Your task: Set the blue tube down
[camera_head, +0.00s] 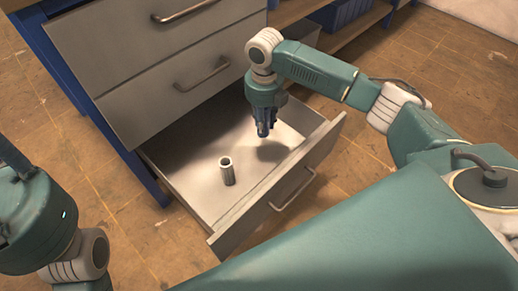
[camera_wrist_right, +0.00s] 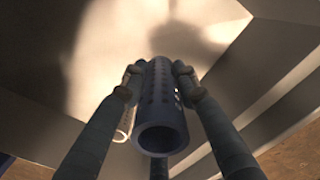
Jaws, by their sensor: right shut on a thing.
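The blue tube (camera_wrist_right: 162,112) is dark, hollow and dotted with small holes, its open end towards the right wrist camera. My right gripper (camera_wrist_right: 160,72) is shut on it, with a fingertip on each side. In the head view my right gripper (camera_head: 265,130) points down over the open drawer (camera_head: 190,187), with the tube mostly hidden among its dark fingers. The tube seems to be above the drawer floor; the exact gap cannot be told. My left gripper (camera_head: 14,163) is partly cut off at the left edge, and its opening cannot be made out.
A light metallic tube (camera_head: 227,172) stands upright in the drawer, left of my right gripper. It shows partly behind a finger in the right wrist view (camera_wrist_right: 124,122). The drawer's front panel (camera_head: 280,190) and side walls bound the space. Closed drawers (camera_head: 165,80) rise behind.

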